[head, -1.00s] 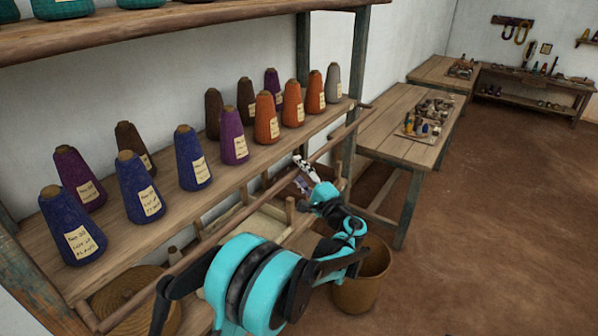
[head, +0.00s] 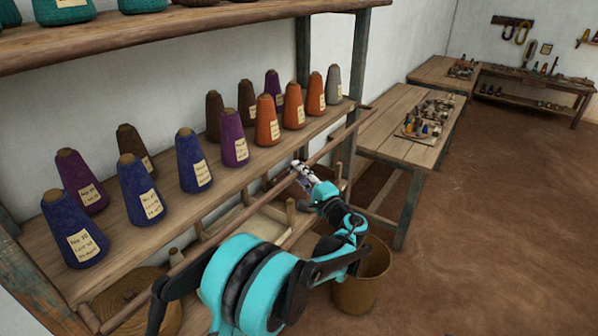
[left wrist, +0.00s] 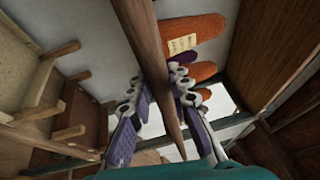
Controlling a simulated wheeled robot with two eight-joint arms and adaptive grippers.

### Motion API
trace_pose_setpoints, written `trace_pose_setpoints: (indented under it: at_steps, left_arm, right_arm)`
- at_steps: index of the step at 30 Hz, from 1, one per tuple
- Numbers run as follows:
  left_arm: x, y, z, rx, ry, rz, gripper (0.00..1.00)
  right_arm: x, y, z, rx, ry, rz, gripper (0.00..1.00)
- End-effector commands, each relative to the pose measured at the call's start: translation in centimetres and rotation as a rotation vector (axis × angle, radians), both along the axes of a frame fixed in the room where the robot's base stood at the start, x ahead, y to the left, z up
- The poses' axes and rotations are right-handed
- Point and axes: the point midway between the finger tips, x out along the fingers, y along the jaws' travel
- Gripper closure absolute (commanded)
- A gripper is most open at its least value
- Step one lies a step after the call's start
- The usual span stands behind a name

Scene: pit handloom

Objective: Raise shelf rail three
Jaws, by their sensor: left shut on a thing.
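The shelf rail (head: 232,220) is a long, thin wooden pole. It runs along the front of the cone shelf, from the lower left to the upper right in the head view. My left gripper (head: 303,174) is shut on it, right of its middle. In the left wrist view the rail (left wrist: 148,45) passes between the two fingers of my left gripper (left wrist: 160,95), which hide part of it. The shelf board (head: 215,190) behind it carries several labelled yarn cones, among them a blue one (head: 75,232) and an orange one (head: 266,122). My right gripper is not in view.
An upper shelf (head: 180,35) with teal cones hangs above. A basket (head: 362,280) stands on the floor by my left arm. A bench (head: 385,110) with a tray of small items is at the right. The floor at the right is clear.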

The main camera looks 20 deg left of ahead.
Motion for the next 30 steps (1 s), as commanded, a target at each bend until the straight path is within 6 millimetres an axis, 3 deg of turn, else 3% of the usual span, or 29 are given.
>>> trace_pose_setpoints:
  at_steps: [8, 30]
  left_arm:
    - [0.0, 0.1, 1.9, -0.134, 0.049, -0.001, 1.00]
    - [1.1, 3.1, 6.7, -0.790, 0.284, 0.003, 1.00]
  right_arm:
    - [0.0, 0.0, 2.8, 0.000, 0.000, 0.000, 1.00]
    - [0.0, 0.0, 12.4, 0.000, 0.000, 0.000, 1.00]
